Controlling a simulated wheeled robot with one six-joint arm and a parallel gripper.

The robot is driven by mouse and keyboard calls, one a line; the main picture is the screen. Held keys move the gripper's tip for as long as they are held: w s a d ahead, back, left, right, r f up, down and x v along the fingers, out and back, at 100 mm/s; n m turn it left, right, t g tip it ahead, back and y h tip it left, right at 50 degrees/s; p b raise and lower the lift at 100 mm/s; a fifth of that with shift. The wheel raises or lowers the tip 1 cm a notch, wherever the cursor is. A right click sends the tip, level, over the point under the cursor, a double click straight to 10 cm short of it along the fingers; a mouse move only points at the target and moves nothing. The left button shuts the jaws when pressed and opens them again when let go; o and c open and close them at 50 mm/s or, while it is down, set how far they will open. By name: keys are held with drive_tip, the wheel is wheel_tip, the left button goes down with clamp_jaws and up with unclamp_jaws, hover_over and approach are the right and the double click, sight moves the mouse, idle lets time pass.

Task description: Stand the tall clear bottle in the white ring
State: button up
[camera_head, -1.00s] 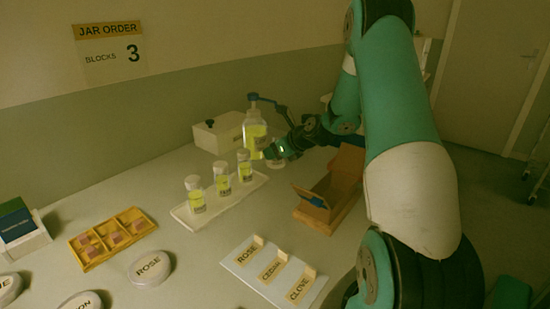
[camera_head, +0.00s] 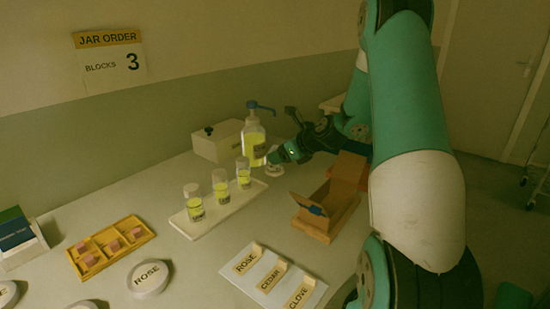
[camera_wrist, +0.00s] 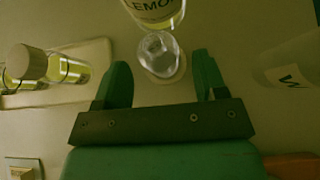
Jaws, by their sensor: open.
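A clear, colourless bottle (camera_wrist: 158,46) stands between and just beyond my fingertips in the wrist view, seen from above, with a gap to each finger. A pale round rim shows at its base, probably the white ring; a white round shape (camera_head: 275,173) also shows below my gripper in the head view. My gripper (camera_wrist: 162,78) is open and empty. In the head view my gripper (camera_head: 281,156) is low beside the pump bottle (camera_head: 253,147) and hides most of the clear bottle. The pump bottle holds yellow-green liquid and shows a "LEMO" label (camera_wrist: 152,8) in the wrist view.
A white tray (camera_head: 222,213) with three yellow-filled jars stands left of my gripper. An open cardboard box (camera_head: 330,205) stands at right. A pale "W"-labelled container (camera_wrist: 288,68) is right in the wrist view. A lidded box (camera_head: 217,141) stands behind.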

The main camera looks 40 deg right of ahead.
drive_tip(key=a+v, duration=0.1)
drive_tip(key=v, duration=0.6)
drive_tip(key=s+a+r+n+g+y, duration=0.2)
drive_tip(key=a+r+n+g, duration=0.1)
drive_tip(key=a+n, duration=0.85)
drive_tip(key=s+a+r+n+g+y, duration=0.1)
drive_tip(key=a+r+n+g+y, duration=0.15)
drive_tip(key=a+n, duration=0.95)
drive_tip(key=s+a+r+n+g+h, duration=0.1)
drive_tip(key=s+a+n+g, duration=0.4)
drive_tip(key=s+a+n, duration=1)
drive_tip(key=s+n+h, duration=0.1)
drive_tip(key=s+n, duration=0.2)
drive_tip(key=shift+s, duration=0.25)
drive_tip(key=shift+c, duration=0.2)
